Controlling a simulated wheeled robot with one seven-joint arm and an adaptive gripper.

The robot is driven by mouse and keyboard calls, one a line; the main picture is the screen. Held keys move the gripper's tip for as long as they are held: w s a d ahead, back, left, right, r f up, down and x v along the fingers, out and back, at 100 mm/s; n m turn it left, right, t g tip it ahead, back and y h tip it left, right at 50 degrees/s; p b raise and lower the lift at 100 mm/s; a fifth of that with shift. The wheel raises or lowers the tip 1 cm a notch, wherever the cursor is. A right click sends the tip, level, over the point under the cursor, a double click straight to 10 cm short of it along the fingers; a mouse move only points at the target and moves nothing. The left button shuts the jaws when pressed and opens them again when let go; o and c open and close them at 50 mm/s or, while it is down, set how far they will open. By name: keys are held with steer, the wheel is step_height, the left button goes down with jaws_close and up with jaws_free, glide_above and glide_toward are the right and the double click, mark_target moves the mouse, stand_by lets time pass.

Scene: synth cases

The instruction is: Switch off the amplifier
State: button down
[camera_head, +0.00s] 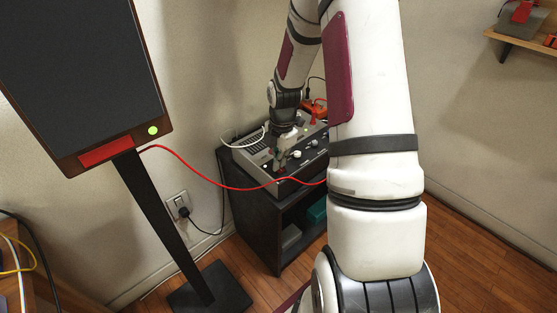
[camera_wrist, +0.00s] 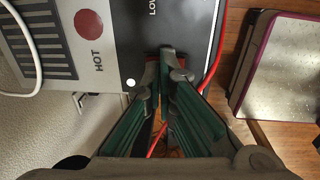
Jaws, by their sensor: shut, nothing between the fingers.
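The amplifier (camera_head: 250,157) is a grey box with a dark front panel and pale knobs (camera_head: 296,154), standing on a black cabinet. In the wrist view its casing (camera_wrist: 115,65) shows vent slots, a red disc, the word HOT and a small white dot. My gripper (camera_head: 278,166) is at the left part of the front panel. In the wrist view my gripper (camera_wrist: 167,66) has its fingertips together and empty, right at the dark panel's edge. I cannot tell whether they touch it. The fingers hide part of the panel, and no power switch can be made out clearly.
A tall speaker (camera_head: 80,70) with a lit green light stands at the left on a black stand (camera_head: 165,225). A red cable (camera_head: 210,180) runs from it across the amplifier's front. The black cabinet (camera_head: 255,225) has open shelves. A wall socket (camera_head: 180,204) holds a plug.

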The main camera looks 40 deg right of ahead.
steer(key=shift+w+f+g, duration=0.15)
steer(key=shift+f+g, duration=0.1)
steer(key=shift+g, duration=0.05)
steer(key=shift+p, duration=0.6)
steer(key=shift+w+f, duration=0.15)
steer(key=shift+f, duration=0.1)
steer(key=shift+p, duration=0.35)
